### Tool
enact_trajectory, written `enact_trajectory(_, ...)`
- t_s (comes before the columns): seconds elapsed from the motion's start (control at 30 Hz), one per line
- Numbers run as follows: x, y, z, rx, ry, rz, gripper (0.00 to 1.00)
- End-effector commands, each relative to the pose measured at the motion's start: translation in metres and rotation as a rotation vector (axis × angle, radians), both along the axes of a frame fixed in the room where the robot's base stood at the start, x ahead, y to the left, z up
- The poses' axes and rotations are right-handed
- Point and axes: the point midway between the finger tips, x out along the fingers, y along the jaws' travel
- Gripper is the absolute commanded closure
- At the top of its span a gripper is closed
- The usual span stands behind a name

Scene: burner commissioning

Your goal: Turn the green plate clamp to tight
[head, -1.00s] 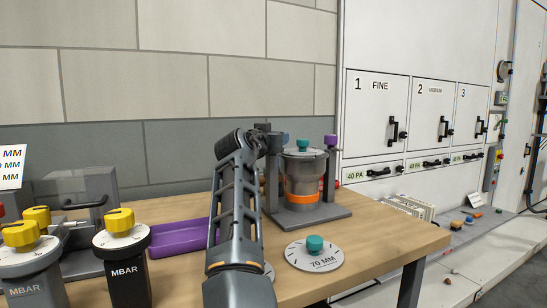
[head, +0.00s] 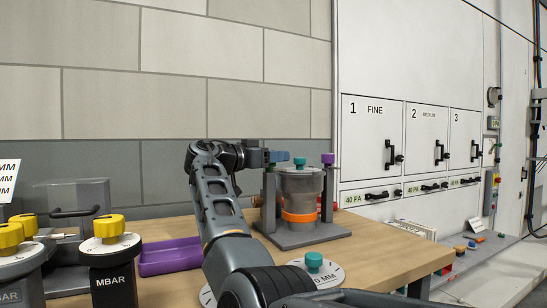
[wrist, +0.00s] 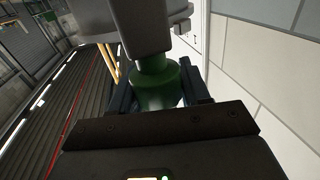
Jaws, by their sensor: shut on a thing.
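In the wrist view a green knob (wrist: 160,90), apparently the green plate clamp, sits between the dark blue fingers of my gripper (wrist: 161,84). The gripper is shut on it. A grey block lies just beyond the knob and covers part of it. In the head view my gripper (head: 274,157) is level at the top of the left post (head: 269,198) of the grey stand, and the green knob is hidden there. The setting marks of the clamp cannot be seen.
A grey cylinder with an orange band (head: 299,217) and teal knob (head: 299,160) stands close right of my gripper. A purple knob (head: 328,158) tops the right post. A purple tray (head: 170,257) and yellow-knobbed dials (head: 109,226) are at left.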

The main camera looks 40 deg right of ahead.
Motion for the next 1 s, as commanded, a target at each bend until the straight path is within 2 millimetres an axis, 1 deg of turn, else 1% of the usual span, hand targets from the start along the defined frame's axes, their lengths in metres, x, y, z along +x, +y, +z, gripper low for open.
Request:
enact_trajectory(0.5, -0.0007, -0.001, 0.0011, 0.0, -0.002, -0.02, 0.84)
enact_trajectory(0.53, -0.0007, -0.001, 0.0011, 0.0, -0.002, -0.02, 0.52)
enact_trajectory(0.73, -0.0005, -0.0006, 0.0006, 0.0, -0.001, -0.019, 0.33)
enact_trajectory(1.0, 0.0, 0.0018, 0.0004, 0.0, 0.0, -0.018, 0.33)
